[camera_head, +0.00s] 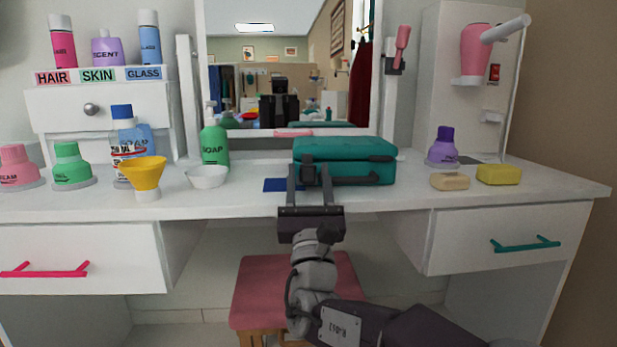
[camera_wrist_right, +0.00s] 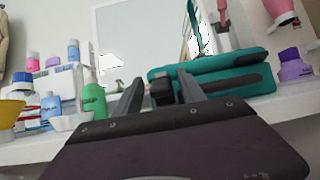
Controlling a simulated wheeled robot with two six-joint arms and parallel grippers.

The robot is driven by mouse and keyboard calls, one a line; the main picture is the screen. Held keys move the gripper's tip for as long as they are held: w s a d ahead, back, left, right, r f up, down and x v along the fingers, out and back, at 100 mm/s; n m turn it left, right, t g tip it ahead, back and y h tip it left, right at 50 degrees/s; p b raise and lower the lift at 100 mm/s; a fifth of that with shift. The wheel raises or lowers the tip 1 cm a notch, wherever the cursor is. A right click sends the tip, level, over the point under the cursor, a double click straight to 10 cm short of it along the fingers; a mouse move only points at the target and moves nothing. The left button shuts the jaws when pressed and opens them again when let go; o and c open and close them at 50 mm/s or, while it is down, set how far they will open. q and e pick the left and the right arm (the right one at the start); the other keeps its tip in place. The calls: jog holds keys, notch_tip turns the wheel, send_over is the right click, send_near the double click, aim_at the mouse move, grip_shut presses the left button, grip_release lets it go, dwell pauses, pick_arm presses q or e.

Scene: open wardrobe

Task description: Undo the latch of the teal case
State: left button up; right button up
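The teal case (camera_head: 350,150) lies closed on the white counter, near its front edge; it also shows in the wrist view (camera_wrist_right: 225,72). A dark handle (camera_head: 355,180) runs along its front. A small dark latch (camera_wrist_right: 162,92) sits at the left part of the case front. My right gripper (camera_head: 308,180) is at the case's front left corner. Its two fingers are apart, one on each side of the latch, with a gap showing in the wrist view (camera_wrist_right: 160,98). Whether a finger touches the latch cannot be told. My left gripper is not in view.
A flat blue piece (camera_head: 275,185) lies left of the case. A white bowl (camera_head: 207,177), green soap bottle (camera_head: 215,145) and yellow funnel (camera_head: 143,172) stand further left. Soap bars (camera_head: 450,182) and a purple bottle (camera_head: 443,148) are right. A pink stool (camera_head: 255,300) is below.

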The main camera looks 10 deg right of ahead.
jog(key=p+v, duration=0.2)
jog(key=v, duration=0.7)
jog(key=shift+p, duration=0.35)
